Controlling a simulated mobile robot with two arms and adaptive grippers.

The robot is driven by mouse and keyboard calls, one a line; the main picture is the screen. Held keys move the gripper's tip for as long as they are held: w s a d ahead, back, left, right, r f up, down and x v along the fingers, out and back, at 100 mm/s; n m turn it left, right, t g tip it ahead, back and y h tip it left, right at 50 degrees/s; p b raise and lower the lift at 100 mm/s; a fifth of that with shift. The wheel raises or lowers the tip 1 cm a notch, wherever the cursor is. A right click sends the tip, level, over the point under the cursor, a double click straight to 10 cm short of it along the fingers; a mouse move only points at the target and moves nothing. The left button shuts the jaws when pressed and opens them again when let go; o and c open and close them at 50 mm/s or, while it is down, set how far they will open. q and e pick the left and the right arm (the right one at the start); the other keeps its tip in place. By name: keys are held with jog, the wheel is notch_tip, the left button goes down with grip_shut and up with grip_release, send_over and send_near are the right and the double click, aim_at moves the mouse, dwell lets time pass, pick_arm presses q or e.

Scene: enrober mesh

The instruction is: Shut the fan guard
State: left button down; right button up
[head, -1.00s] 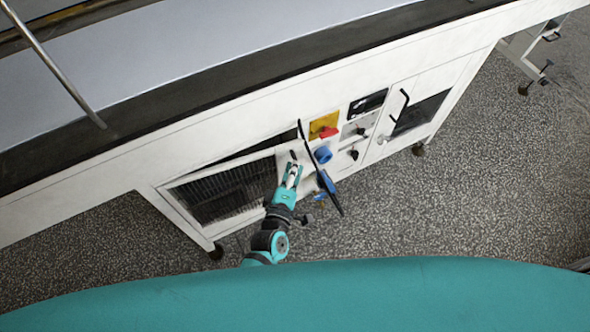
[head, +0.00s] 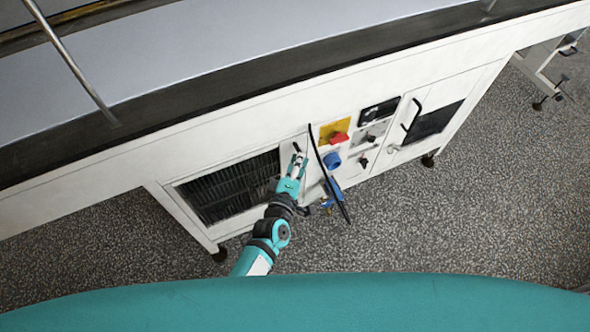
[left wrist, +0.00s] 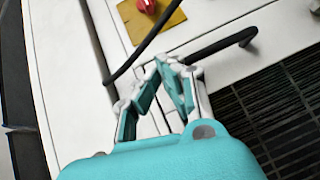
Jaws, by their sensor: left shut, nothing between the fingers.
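The fan guard is a white-framed panel with a black slatted grille (head: 228,188), low on the left of the white machine's front. It looks flush with the front, with no clear gap along its top edge. Its black handle (left wrist: 225,46) and slats show in the left wrist view. My left gripper (head: 298,160) is shut and empty at the guard's right side, just below the handle. In the left wrist view its fingertips (left wrist: 168,66) meet close to the white panel beside the handle; whether they touch it I cannot tell. My right gripper is not in view.
A red knob on a yellow plate (head: 335,134) and a blue socket (head: 332,161) are nearby. A handled door (head: 425,122) is farther right.

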pick_arm(q)
jog(key=v, duration=1.2)
jog(key=s+a+f+m+g+y, duration=0.1)
jog(key=s+a+f+m+g, duration=0.25)
jog(key=f, duration=0.55)
jog(key=s+a+f+m+g+y, duration=0.1)
jog(key=s+a+f+m+g, duration=0.15)
jog(key=s+f, duration=0.45)
jog(key=s+a+f+m+g, duration=0.2)
jog(key=a+f+m, duration=0.15)
jog(key=f, duration=0.85)
jog(key=s+a+f+m+g+y, duration=0.1)
jog(key=s+a+f+m+g, duration=0.1)
jog(key=s+a+f, duration=0.3)
jog(key=s+a+f+m+g+y, duration=0.2)
jog(key=s+a, duration=0.6)
jog(key=s, duration=0.6)
notch_tip(320, 180, down, 4)
jog(key=shift+r+m+g+y, duration=0.1)
jog(key=shift+m+g+y, duration=0.2)
jog(key=shift+m+g, duration=0.7)
jog(key=shift+n, duration=0.35)
